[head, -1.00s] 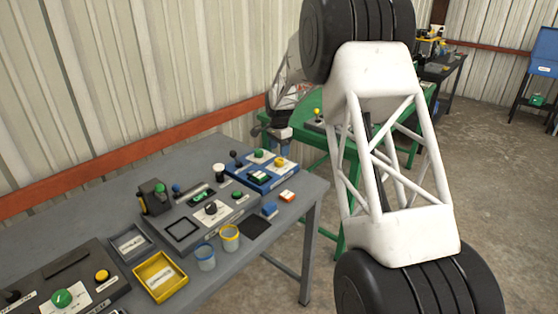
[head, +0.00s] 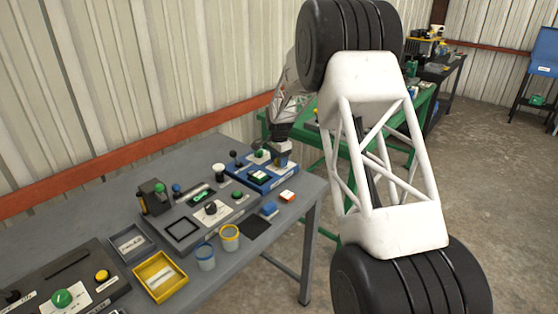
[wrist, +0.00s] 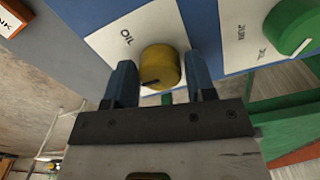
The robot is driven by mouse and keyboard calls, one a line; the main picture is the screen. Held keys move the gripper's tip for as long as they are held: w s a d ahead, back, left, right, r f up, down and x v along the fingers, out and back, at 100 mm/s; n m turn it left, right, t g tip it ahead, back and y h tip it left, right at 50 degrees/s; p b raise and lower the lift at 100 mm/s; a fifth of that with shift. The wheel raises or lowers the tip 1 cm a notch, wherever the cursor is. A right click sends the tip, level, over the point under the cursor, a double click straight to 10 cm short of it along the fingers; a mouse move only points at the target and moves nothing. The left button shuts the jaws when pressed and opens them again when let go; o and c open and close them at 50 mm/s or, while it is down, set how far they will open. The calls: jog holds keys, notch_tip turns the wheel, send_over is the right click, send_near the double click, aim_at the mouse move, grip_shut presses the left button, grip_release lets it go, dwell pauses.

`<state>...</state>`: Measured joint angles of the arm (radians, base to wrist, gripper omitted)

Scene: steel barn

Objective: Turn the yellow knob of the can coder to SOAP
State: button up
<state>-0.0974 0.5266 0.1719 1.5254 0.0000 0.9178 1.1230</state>
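The can coder is a blue box (head: 262,183) at the right end of the grey table. In the wrist view its yellow knob (wrist: 160,62) sits on a white plate, with the word OIL beside it; a dark mark shows on its near edge. I see no SOAP label. My gripper (wrist: 163,78) is open, one blue-grey finger on each side of the knob, without visible grip. In the head view my gripper (head: 282,155) is low over the box's right rear and mostly hides the yellow knob. A green knob (wrist: 290,28) is on another white plate to the right.
A grey console (head: 185,222), yellow tray (head: 160,278), blue cup (head: 205,257) and yellow cup (head: 229,237) stand left of the box. A blue block (head: 269,209) and an orange-and-white block (head: 288,196) lie in front. A green table (head: 310,137) stands behind.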

jog(key=c, duration=0.5)
jog(key=shift+c, duration=0.2)
jog(key=shift+n, duration=0.5)
jog(key=n, duration=1.2)
jog(key=o, duration=0.9)
jog(key=shift+r, duration=0.1)
